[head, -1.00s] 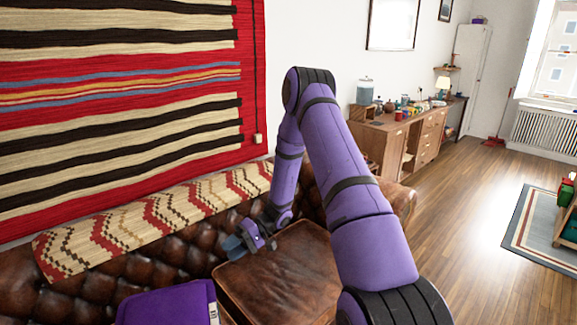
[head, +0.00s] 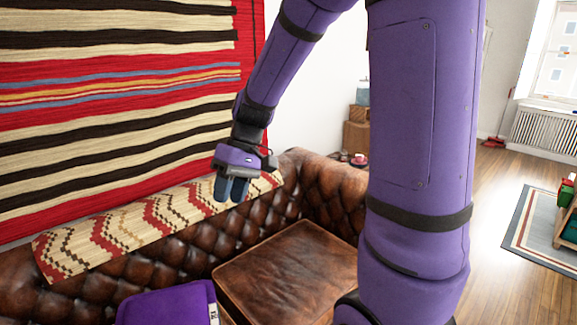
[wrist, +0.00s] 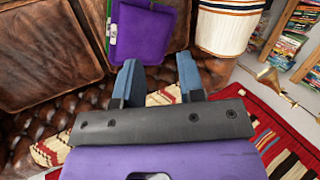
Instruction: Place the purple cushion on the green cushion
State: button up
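The purple cushion (head: 170,305) lies on the brown leather sofa at the bottom of the head view, partly cut off by the frame. It also shows near the top of the wrist view (wrist: 145,32), beyond my fingertips. A thin green strip (wrist: 113,28) runs along its left edge there; I cannot tell whether this is the green cushion, and no green cushion shows clearly elsewhere. My gripper (head: 232,188) hangs fingers down in front of the sofa's backrest, above and apart from the purple cushion. Its two blue fingers are spread with nothing between them (wrist: 158,80).
The tufted sofa backrest (head: 250,222) carries a patterned throw (head: 150,225), close behind my gripper. A bare brown seat cushion (head: 290,275) lies right of the purple one. A striped basket (wrist: 228,28) and bookshelf (wrist: 295,35) show in the wrist view.

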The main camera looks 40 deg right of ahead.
jog(key=s+r+t+h, duration=0.2)
jog(key=s+r, duration=0.3)
jog(key=s, duration=0.3)
jog(key=s+d+r+m+t+h, duration=0.1)
jog(key=s+r+t+h, duration=0.2)
jog(key=s+r, duration=0.3)
jog(key=shift+s+t, duration=0.7)
jog(key=shift+s, duration=0.7)
jog(key=shift+r, duration=0.1)
